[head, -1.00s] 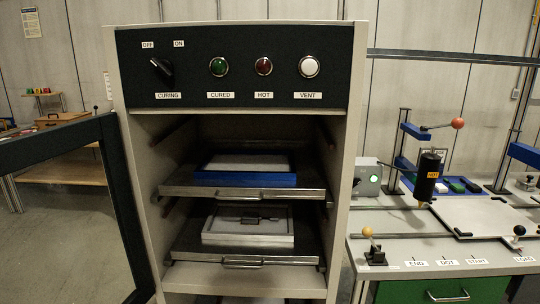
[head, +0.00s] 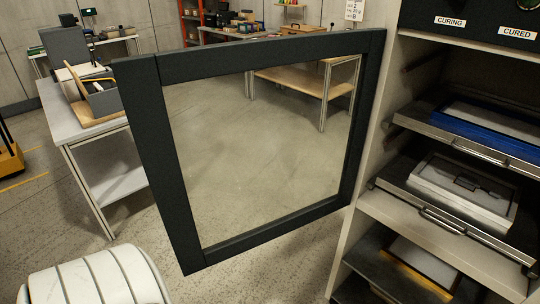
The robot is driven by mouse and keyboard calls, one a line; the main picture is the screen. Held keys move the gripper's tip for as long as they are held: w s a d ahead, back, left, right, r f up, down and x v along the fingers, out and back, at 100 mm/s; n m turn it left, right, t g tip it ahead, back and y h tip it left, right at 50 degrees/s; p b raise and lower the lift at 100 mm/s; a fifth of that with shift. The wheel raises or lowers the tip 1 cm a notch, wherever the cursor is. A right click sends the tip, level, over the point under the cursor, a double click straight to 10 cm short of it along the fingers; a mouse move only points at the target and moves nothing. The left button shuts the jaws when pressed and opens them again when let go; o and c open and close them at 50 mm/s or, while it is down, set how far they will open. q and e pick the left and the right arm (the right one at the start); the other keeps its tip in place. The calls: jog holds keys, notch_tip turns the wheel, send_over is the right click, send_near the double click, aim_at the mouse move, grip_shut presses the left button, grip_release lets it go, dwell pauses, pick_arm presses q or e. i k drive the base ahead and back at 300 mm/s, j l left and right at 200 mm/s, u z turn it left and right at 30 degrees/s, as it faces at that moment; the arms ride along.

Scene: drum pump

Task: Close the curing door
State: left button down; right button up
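The curing door (head: 262,57) is a dark frame around a large see-through pane. It stands wide open, swung out to the left of the curing cabinet (head: 352,225), its right edge by the cabinet's left front edge. Through the cabinet's open front, a blue-edged tray (head: 485,128) lies on the upper pull-out shelf and a pale grey framed piece (head: 462,188) on the shelf below. A further flat piece (head: 425,262) lies lower down. The cabinet's right side is out of frame. Neither of my grippers is in view, so nothing shows of their state.
A white table (head: 85,128) with boxes stands left of the door. A wooden bench (head: 300,82) and a red rack (head: 190,20) are behind it. Bare floor (head: 250,150) shows through and around the door. A yellow object (head: 10,160) is at the far left edge.

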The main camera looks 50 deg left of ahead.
aim_at(140, 79)
jog(key=k+j+z, duration=0.1)
jog(key=j, duration=0.35)
jog(key=k+j+z, duration=0.15)
jog(key=j, duration=0.25)
jog(key=k+j+z, duration=0.1)
jog(key=j, duration=0.3)
jog(key=k+j+z, duration=0.1)
jog(key=k+j, duration=0.15)
jog(key=j, duration=0.15)
jog(key=k+j+z, duration=0.15)
jog(key=j, duration=0.2)
jog(key=i+j+z, duration=0.2)
jog(key=j, duration=0.5)
jog(key=j+z, duration=0.2)
jog(key=j, duration=0.5)
